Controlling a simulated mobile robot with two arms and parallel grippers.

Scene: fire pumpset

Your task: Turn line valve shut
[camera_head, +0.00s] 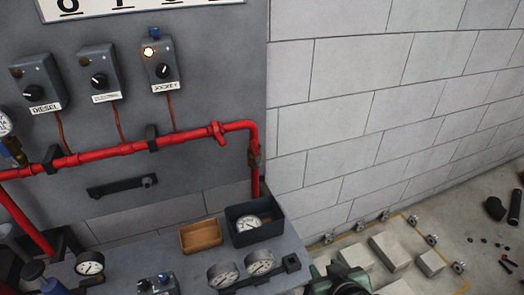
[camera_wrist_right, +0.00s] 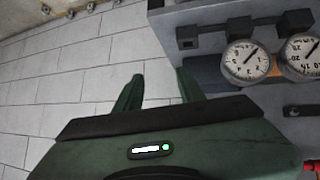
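A red pipe (camera_head: 110,152) runs across the grey panel and bends down at its right end. A small red cross-shaped fitting (camera_head: 217,132) sits on the pipe near that bend. I cannot tell for sure which of these is the line valve. My right gripper (camera_head: 336,277) is at the bottom edge of the head view, right of and below the pipe, touching neither fitting. In the wrist view its green fingers (camera_wrist_right: 160,76) are apart with nothing between them. My left gripper is not in view.
Three switch boxes, diesel (camera_head: 36,82), electric (camera_head: 99,74) and jockey (camera_head: 160,62), are above the pipe; the jockey lamp glows. The grey bench holds a wooden tray (camera_head: 201,247), a dark bin (camera_head: 235,213) and gauges (camera_head: 223,275). Pale blocks (camera_head: 390,248) lie at right.

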